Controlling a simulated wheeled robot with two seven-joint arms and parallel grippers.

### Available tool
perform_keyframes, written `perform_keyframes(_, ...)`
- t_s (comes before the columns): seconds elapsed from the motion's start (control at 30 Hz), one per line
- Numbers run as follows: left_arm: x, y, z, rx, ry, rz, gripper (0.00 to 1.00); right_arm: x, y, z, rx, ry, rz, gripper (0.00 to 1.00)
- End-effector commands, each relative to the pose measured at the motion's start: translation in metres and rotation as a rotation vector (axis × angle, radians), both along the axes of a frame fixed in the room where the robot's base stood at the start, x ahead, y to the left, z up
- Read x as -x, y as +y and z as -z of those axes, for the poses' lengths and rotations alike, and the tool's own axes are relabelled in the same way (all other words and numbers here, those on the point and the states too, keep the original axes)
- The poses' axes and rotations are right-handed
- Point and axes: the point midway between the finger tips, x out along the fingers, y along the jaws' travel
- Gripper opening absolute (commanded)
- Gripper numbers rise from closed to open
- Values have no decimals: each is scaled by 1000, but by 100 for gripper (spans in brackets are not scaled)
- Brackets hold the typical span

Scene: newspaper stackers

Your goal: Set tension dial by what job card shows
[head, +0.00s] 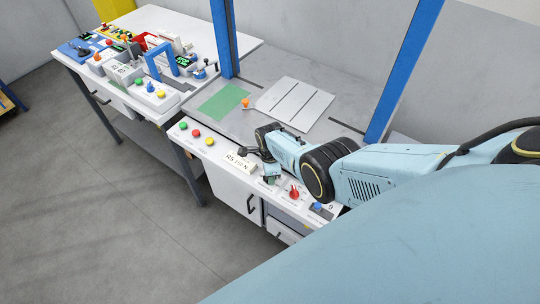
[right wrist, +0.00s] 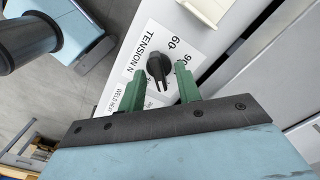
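In the right wrist view, a black tension dial (right wrist: 158,67) sits on a white plate (right wrist: 150,35) that reads "TENSION N", with "60" and a partly covered number beginning with 9 beside it. The green fingers of my right gripper (right wrist: 161,72) are open on either side of the dial, with small gaps visible. I cannot tell the dial's exact setting. In the head view my right gripper (head: 268,178) is low over the front control panel and hides the dial. No job card is clearly readable; a white sign (head: 240,162) reads roughly "RS BEN". My left gripper is not in view.
A red knob (head: 294,194) and a blue knob (head: 318,207) are on the panel right of my gripper. Green, red and yellow buttons (head: 196,132) are at its left. Blue posts (head: 403,70) rise behind. A cluttered white table (head: 225,45) stands at the left.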

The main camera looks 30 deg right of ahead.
Motion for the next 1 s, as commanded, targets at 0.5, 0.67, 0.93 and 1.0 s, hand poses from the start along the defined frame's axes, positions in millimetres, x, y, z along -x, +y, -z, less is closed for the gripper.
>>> perform_keyframes(0.5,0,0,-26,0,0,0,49,0,1,-33,-2,-2,0,34)
perform_keyframes(0.67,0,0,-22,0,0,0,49,0,1,-42,-2,-2,0,34)
perform_keyframes(0.93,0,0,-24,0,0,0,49,0,1,-76,-1,-3,-1,34)
perform_keyframes(1.0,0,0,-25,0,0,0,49,0,1,-86,-1,-4,-1,34)
